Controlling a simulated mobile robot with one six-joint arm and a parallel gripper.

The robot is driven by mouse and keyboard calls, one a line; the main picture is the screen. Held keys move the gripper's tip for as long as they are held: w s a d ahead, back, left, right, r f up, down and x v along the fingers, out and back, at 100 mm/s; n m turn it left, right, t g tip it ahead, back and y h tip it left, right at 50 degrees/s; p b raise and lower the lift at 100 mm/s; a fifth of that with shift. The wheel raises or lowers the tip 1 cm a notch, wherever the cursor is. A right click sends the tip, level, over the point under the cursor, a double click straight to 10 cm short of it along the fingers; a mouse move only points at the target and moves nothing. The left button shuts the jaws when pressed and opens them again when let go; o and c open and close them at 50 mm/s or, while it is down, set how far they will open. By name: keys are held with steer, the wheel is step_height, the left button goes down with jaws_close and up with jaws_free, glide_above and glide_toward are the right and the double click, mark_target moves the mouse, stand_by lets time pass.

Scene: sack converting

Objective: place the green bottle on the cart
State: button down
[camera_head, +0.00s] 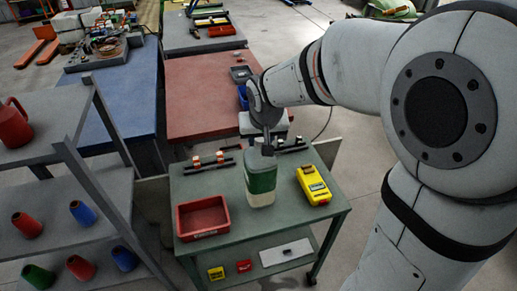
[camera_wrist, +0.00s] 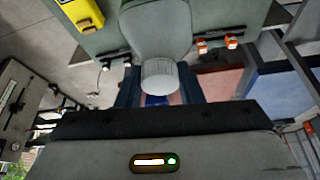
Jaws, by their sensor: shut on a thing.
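The green bottle (camera_head: 262,180) is pale with a broad green band and stands upright over the middle of the green cart's top (camera_head: 240,226). I cannot tell whether its base touches the surface. My gripper (camera_head: 266,148) is above it, shut on its neck. In the wrist view the bottle (camera_wrist: 156,32) points away from my gripper (camera_wrist: 160,92), its light round cap between the two dark fingers. The cart's top also shows in the wrist view (camera_wrist: 222,16).
On the cart, a red tray (camera_head: 205,218) lies left of the bottle and a yellow meter (camera_head: 313,186) right. Dark racks with small items lie along the back edge. A grey shelf (camera_head: 72,190) with coloured cones stands left. Red and blue tables are behind.

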steer(key=shift+f, duration=1.65)
steer(key=c, duration=1.5)
jaws_free()
steer(key=shift+f, duration=0.2)
steer(key=o, duration=0.5)
steer(key=shift+s+r, duration=0.1)
steer(key=a+v, duration=0.1)
steer(key=v, duration=1.1)
steer(key=s+d+f+m+g, duration=0.1)
steer(key=s+d+f, duration=0.3)
steer(key=s+d, duration=1)
steer(key=shift+s+m+h+b, duration=0.3)
steer(key=shift+s+h+b, duration=0.1)
steer(key=shift+s, duration=0.1)
